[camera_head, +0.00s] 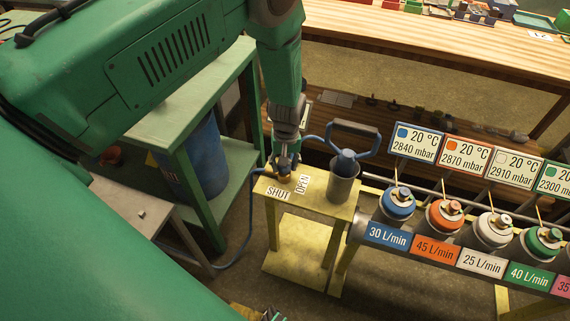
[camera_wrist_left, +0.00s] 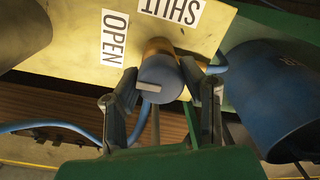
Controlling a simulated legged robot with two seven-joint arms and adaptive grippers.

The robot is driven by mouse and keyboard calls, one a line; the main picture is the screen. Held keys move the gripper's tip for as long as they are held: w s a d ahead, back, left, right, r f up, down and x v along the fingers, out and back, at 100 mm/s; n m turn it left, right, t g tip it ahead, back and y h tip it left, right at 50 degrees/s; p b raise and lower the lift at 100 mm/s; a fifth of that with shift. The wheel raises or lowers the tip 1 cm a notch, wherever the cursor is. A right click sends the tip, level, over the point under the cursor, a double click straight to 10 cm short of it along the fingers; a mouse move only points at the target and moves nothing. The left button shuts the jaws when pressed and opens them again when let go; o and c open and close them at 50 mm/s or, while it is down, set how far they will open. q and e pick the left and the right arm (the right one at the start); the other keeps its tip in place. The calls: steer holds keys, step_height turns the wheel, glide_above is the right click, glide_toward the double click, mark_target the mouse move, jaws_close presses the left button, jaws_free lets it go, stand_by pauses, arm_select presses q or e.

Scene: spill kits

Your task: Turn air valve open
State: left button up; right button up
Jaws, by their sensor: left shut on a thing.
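The air valve has a round blue knob (camera_wrist_left: 163,72) on a brass body, mounted on a yellow stand (camera_head: 318,188). A white pointer mark on the knob's face reaches toward its left edge in the left wrist view, below the OPEN label (camera_wrist_left: 114,38). The SHUT label (camera_wrist_left: 172,8) lies above the knob there. In the head view the brass part of the valve (camera_head: 284,178) shows just under my left gripper (camera_head: 285,164). My left gripper's fingers, also in the left wrist view (camera_wrist_left: 160,84), are shut on the knob from both sides.
A grey cylinder with a blue-handled pump (camera_head: 345,163) stands right of the valve. Several flow regulators with colored knobs (camera_head: 397,202) line a rack further right. A blue drum (camera_head: 207,158) stands on the green shelf at left. A blue hose (camera_head: 249,232) hangs by the stand.

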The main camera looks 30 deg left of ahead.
arm_select(q)
steer(key=shift+w+a+r, duration=0.1)
steer(key=shift+w+r, duration=0.15)
steer(key=shift+w, duration=0.15)
steer(key=o, duration=1.1)
steer(key=shift+o, duration=0.2)
steer(key=shift+s+f, duration=0.1)
steer(key=shift+s, duration=0.1)
step_height(320, 180, up, 12)
steer(key=shift+w+d, duration=0.15)
steer(key=shift+d, duration=0.05)
steer(key=shift+f, duration=0.1)
